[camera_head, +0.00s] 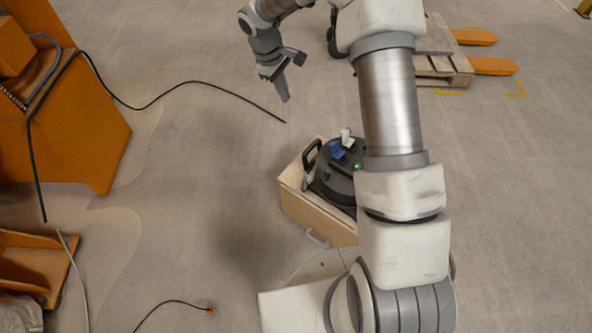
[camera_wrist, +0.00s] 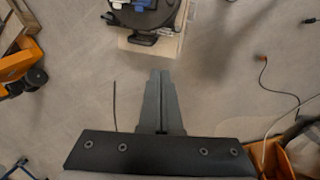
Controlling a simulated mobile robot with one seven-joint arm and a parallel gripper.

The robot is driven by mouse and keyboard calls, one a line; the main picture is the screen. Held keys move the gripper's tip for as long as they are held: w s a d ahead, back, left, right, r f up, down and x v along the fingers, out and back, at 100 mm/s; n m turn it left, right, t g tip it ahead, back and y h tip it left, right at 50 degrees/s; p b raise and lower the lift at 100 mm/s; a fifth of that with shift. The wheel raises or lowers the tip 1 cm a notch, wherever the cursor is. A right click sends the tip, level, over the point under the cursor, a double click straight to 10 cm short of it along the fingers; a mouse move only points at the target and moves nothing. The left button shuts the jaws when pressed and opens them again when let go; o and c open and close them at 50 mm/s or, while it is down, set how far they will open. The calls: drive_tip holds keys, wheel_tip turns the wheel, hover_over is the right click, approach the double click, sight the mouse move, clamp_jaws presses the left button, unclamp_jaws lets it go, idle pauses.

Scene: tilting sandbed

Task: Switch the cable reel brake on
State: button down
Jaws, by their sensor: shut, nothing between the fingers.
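The cable reel (camera_head: 336,177) is a round black drum with a black handle, lying on a pale wooden box (camera_head: 315,217). On its top are a blue part (camera_head: 338,149), a white part (camera_head: 346,136) and a small green spot (camera_head: 357,166). I cannot tell which part is the brake. My arm covers the reel's right side. In the wrist view, the reel (camera_wrist: 150,17) is cut off by the top edge. My gripper (camera_head: 285,99) is shut and empty, pointing down, apart from the reel and beyond it. Its fingers (camera_wrist: 161,74) lie together in the wrist view.
An orange machine (camera_head: 85,125) stands at the left, with a black cable (camera_head: 190,83) running over the floor. An orange pallet truck (camera_head: 490,66) and wooden pallet (camera_head: 440,65) are at the back right. A loose cable (camera_head: 165,303) lies in front. The floor around the box is mostly clear.

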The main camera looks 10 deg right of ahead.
sight(304, 183)
wheel_tip(304, 183, down, 28)
drive_tip(key=w+a+n+g+b, duration=0.1)
drive_tip(key=b, duration=0.3)
drive_tip(key=shift+a+r+n+g+y, duration=0.25)
drive_tip(key=shift+n+g+y, duration=0.05)
drive_tip(key=shift+g, duration=0.1)
drive_tip(key=s+d+f+b, duration=0.1)
drive_tip(key=d+f, duration=0.1)
drive_tip(key=f, duration=0.3)
drive_tip(key=s+d+f+b, duration=0.2)
drive_tip(key=f, duration=0.3)
drive_tip(key=shift+s+d, duration=0.25)
drive_tip(key=shift+d, duration=0.15)
